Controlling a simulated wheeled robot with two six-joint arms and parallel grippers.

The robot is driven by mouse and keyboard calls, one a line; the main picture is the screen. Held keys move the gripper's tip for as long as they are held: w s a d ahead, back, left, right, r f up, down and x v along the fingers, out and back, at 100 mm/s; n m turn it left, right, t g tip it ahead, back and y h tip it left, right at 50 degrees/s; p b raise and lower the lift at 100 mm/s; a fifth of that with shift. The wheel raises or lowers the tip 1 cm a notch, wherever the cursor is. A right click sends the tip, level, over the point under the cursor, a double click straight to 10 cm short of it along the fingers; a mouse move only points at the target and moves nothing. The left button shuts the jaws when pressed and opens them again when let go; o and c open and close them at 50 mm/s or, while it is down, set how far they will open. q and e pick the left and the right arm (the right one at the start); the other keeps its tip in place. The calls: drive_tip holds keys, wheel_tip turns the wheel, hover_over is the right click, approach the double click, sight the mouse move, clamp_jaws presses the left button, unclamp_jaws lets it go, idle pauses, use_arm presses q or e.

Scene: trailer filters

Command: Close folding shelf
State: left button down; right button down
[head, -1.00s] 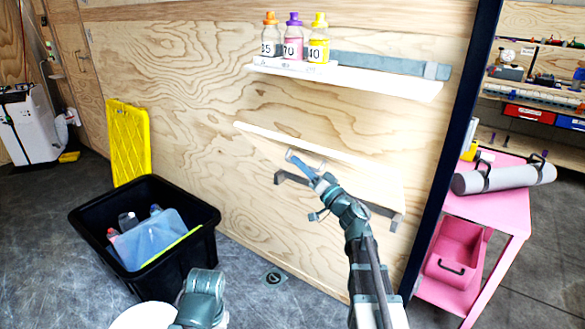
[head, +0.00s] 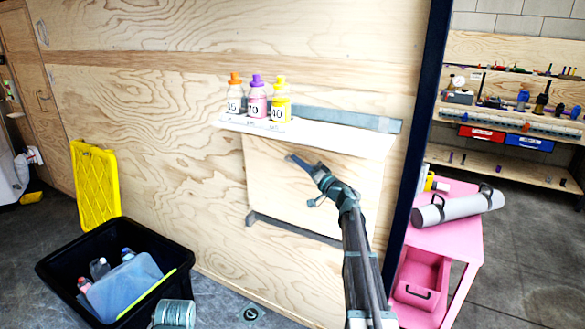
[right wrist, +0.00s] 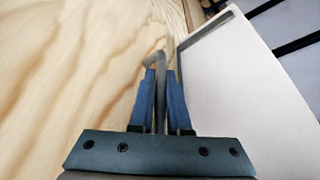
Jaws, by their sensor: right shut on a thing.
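I cannot tell how this bar joins the panel. My left gripper is out of view.
The upper white shelf (head: 340,140) holds several bottles (head: 257,100) on its left side. A black crate (head: 120,300) and yellow lid (head: 92,190) are at left. A dark post (head: 415,120) and pink cart (head: 455,222) are at right.

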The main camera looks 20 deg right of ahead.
drive_tip(key=shift+w+d, duration=0.45)
drive_tip(key=shift+d, duration=0.1)
drive_tip(key=c, duration=1)
unclamp_jaws()
drive_tip(key=shift+d, duration=0.1)
drive_tip(key=shift+o, duration=0.6)
drive_tip(key=b+v, duration=0.3)
drive_tip(key=v, duration=1)
drive_tip(key=shift+s, duration=0.4)
drive_tip(key=shift+f, duration=0.15)
